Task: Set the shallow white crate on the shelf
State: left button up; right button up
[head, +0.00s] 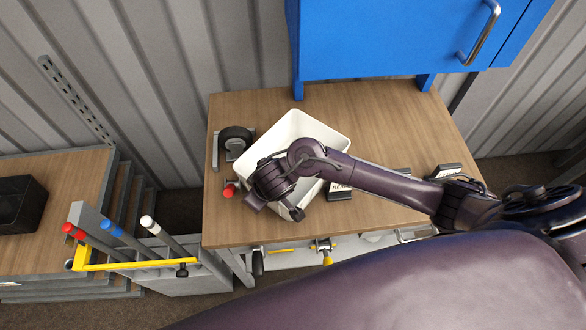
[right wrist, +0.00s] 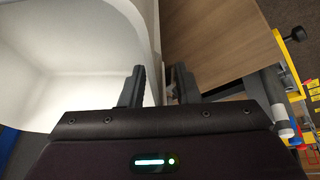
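The shallow white crate (head: 332,128) stands on the wooden worktop, partly covered by my right arm in the head view. In the right wrist view its white inside (right wrist: 60,70) fills the left. My right gripper (head: 274,208) is at the crate's near left side. In the right wrist view its fingers (right wrist: 160,88) are apart, one inside the crate and one outside, with the crate wall between them. I see a gap beside the wall, so it does not look clamped. My left gripper is out of view. I cannot tell for sure which surface is the shelf.
The worktop (head: 400,110) also holds a black caster wheel (head: 235,139), a red-ended item (head: 229,190) and small labelled boxes (head: 447,171). A blue cabinet (head: 390,40) hangs over its back. A lower wooden surface (head: 75,185) with a black box (head: 18,203) is at left, beyond a yellow-railed rack (head: 130,264).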

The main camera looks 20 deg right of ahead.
jog(key=shift+f, duration=0.1)
grip_shut()
jog(key=shift+r, duration=0.2)
dwell(0.5)
